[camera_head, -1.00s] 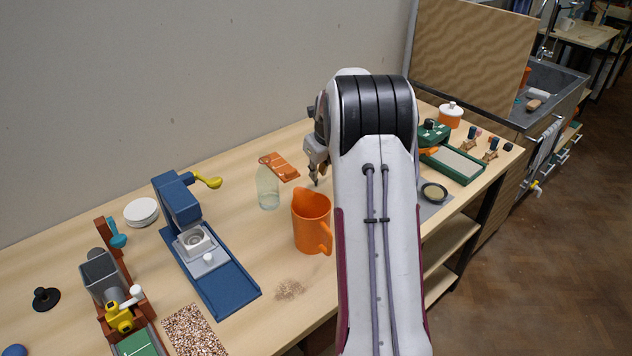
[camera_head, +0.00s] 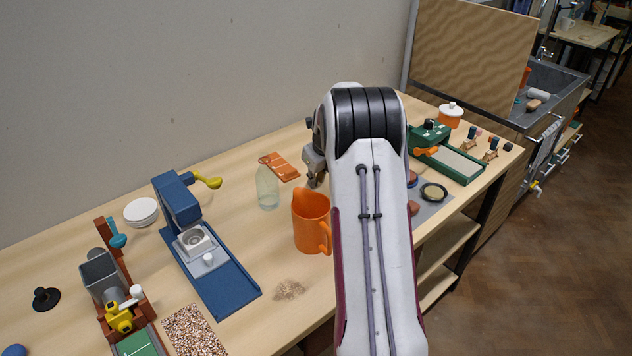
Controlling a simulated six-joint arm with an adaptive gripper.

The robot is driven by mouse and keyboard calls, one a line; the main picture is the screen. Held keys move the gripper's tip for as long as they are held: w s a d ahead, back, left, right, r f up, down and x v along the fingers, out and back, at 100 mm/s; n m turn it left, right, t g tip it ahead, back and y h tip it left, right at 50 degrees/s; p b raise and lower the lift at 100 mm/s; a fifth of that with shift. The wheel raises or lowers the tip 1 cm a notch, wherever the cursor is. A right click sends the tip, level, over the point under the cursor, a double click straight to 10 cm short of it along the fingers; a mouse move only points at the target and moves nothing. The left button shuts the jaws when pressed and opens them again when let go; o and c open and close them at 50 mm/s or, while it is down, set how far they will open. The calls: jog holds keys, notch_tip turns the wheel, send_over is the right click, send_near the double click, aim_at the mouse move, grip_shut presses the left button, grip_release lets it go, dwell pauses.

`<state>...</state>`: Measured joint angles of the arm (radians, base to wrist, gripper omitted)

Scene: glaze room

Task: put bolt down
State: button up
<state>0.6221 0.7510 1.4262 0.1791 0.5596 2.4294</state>
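My gripper (camera_head: 313,182) shows only in part, just behind and above the orange pitcher (camera_head: 309,228), left of my arm. Its fingers point down, and the pitcher's rim and my arm hide part of them. I cannot tell whether it is open or shut, or whether it holds anything. I cannot make out a bolt anywhere in view.
A clear bottle (camera_head: 267,187) and an orange slab (camera_head: 279,167) stand left of the gripper. A blue press (camera_head: 217,281) is further left. A grey mat (camera_head: 432,208) with a dark round dish (camera_head: 433,192) and a green device (camera_head: 455,163) lie to the right.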

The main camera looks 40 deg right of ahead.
grip_shut()
notch_tip(320, 180, up, 10)
dwell(0.8)
dwell(0.8)
jog(key=w+a+r+n+y, duration=0.15)
jog(key=w+a, duration=0.25)
jog(key=a, duration=0.4)
jog(key=w+a+r+n+y, duration=0.1)
jog(key=w+a+r, duration=0.25)
jog(key=a, duration=0.45)
jog(key=s+a+f+n, duration=0.1)
jog(key=s+a+f, duration=0.1)
jog(key=a, duration=0.4)
jog(key=s+d+f, duration=0.1)
jog(key=s+f, duration=0.1)
jog(key=s, duration=0.3)
jog(key=shift+s+d+f+y, duration=0.2)
jog(key=shift+s+f+y, duration=0.05)
jog(key=shift+f+y, duration=0.1)
